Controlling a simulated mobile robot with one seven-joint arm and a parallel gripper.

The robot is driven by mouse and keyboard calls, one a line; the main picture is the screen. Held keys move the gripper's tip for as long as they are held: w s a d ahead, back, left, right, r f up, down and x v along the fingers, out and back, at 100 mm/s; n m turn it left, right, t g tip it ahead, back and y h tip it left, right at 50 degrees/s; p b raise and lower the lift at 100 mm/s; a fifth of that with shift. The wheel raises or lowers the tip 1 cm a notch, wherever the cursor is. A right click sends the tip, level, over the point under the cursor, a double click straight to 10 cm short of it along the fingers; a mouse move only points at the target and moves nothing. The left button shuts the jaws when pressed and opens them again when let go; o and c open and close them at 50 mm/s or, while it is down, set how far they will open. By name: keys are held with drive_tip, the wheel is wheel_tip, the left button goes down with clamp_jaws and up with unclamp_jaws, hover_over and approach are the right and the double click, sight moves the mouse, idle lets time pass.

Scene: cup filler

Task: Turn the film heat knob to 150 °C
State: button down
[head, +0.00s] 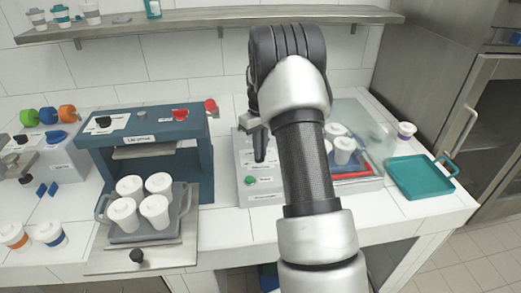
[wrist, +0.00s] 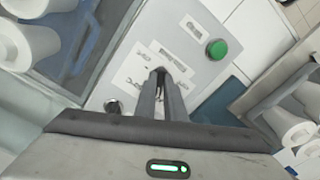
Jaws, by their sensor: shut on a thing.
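The grey control panel (wrist: 140,45) with white labels and a green button (wrist: 217,49) fills the middle of the wrist view. My gripper (wrist: 160,80) reaches onto this panel, its fingers closed on a small dark knob that they almost wholly hide. A white scale label surrounds the fingertips, but its marks are too small to read, so the knob's setting cannot be told.
A teal press (head: 145,150) stands left, with a tray (head: 150,236) of several white cups before it. A clear-covered section (head: 362,130) with cups lies right of the panel. A teal tray (head: 420,176) and a cup (head: 405,131) stand farther right.

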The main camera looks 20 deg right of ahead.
drive_tip(key=m, duration=0.6)
drive_tip(key=shift+a+r, duration=0.1)
drive_tip(key=m, duration=0.5)
drive_tip(key=shift+w+a, duration=0.1)
drive_tip(key=shift+m, duration=0.4)
drive_tip(key=c, duration=1.8)
unclamp_jaws()
drive_tip(key=shift+c, duration=0.2)
wheel_tip(320, 180, up, 17)
drive_tip(key=shift+r+p, duration=0.2)
drive_tip(key=shift+p, duration=0.25)
